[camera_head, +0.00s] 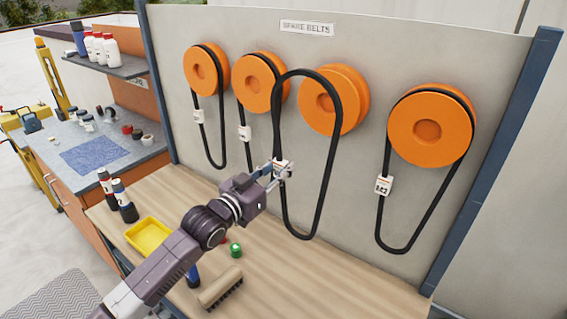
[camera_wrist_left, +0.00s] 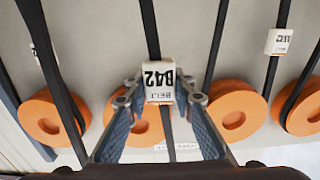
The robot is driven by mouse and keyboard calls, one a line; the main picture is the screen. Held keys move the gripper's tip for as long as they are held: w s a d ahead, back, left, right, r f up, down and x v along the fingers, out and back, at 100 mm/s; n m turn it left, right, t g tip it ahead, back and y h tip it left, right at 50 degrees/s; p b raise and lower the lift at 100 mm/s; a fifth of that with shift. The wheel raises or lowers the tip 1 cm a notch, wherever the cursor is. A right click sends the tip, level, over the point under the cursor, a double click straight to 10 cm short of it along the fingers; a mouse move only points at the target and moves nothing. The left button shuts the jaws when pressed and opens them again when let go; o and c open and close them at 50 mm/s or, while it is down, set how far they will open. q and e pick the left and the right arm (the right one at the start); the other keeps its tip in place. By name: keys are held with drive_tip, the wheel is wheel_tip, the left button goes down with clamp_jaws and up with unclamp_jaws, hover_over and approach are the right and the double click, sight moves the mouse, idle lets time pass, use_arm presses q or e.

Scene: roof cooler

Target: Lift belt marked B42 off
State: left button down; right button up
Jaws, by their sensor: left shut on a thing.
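The black belt marked B42 (camera_head: 327,185) is a long loop in front of the spare-belt panel. Its white tag reads B42, upside down, in the left wrist view (camera_wrist_left: 158,82). The loop's top arches left of the third orange pulley (camera_head: 318,101) from the left, and its right strand crosses that pulley's face, outside the rim. My left gripper (camera_head: 279,171) is shut on the belt at the tag, on the loop's left strand; its fingers flank the tag in the left wrist view (camera_wrist_left: 160,100). My right gripper is not in view.
Other belts hang on the first (camera_head: 206,70), second (camera_head: 258,83) and fourth (camera_head: 430,127) pulleys. Below, the wooden bench (camera_head: 330,275) holds a yellow tray (camera_head: 149,235), dark bottles (camera_head: 124,201), a brush (camera_head: 220,287) and a green item (camera_head: 235,250). The bench's right part is clear.

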use_arm(q)
drive_tip(key=shift+r+p+v, duration=0.2)
drive_tip(key=shift+p+v, duration=0.45)
drive_tip(key=shift+v, duration=1.75)
drive_tip(key=shift+s, duration=0.1)
